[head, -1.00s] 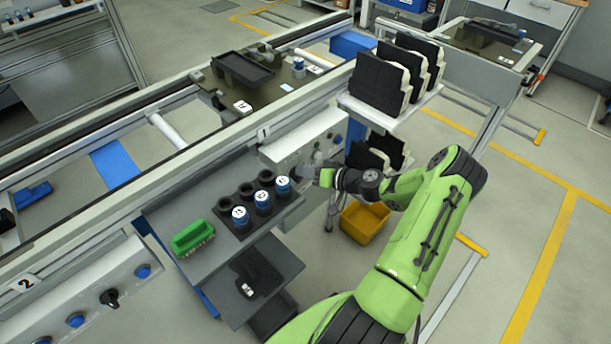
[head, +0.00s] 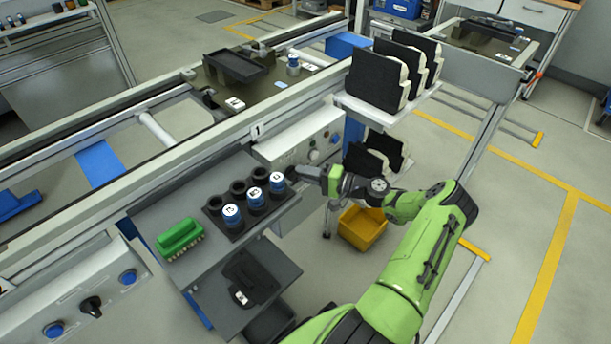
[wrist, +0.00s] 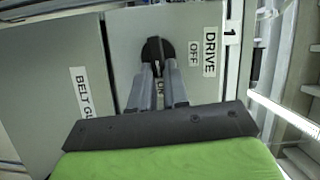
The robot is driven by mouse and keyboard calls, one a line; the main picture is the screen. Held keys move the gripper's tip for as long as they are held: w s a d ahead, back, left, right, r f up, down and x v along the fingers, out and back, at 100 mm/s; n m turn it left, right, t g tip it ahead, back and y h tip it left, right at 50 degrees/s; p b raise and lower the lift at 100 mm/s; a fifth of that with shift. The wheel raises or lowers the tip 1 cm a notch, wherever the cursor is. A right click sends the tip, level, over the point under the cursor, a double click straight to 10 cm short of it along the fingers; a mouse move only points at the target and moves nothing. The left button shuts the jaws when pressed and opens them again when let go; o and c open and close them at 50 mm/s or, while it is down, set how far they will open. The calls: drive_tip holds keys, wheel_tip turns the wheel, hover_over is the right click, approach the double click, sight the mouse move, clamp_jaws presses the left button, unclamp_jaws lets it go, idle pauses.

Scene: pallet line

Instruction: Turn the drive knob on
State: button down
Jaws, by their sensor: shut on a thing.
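The drive knob (wrist: 153,49) is a round black knob on a light grey panel in the wrist view. The DRIVE label (wrist: 210,51) and the OFF label (wrist: 194,54) are to its right. My gripper (wrist: 159,66) is shut on the knob, with one grey finger on each side of its raised bar. The bar runs roughly up and down in this view, not toward OFF. Another small label (wrist: 160,88) between the fingers is partly hidden. In the head view my gripper (head: 294,172) is at the control box (head: 300,140); the knob's setting is not readable there.
A rack with blue-and-white capped cylinders (head: 255,197) and a green brush (head: 180,237) are left of the gripper. A shelf with black parts (head: 395,75) is above right. A yellow bin (head: 361,228) is on the floor below. A BELT GUARD-like label (wrist: 84,92) is partly hidden.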

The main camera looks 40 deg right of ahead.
drive_tip(key=shift+f+m, duration=0.1)
drive_tip(key=shift+m, duration=0.4)
drive_tip(key=shift+y, duration=0.3)
drive_tip(key=c, duration=1.3)
unclamp_jaws()
drive_tip(key=shift+o, duration=0.9)
drive_tip(key=shift+w+a+f, duration=0.1)
drive_tip(key=shift+w, duration=0.05)
drive_tip(key=p+v, duration=0.1)
drive_tip(key=v, duration=1.4)
drive_tip(key=shift+s, duration=0.4)
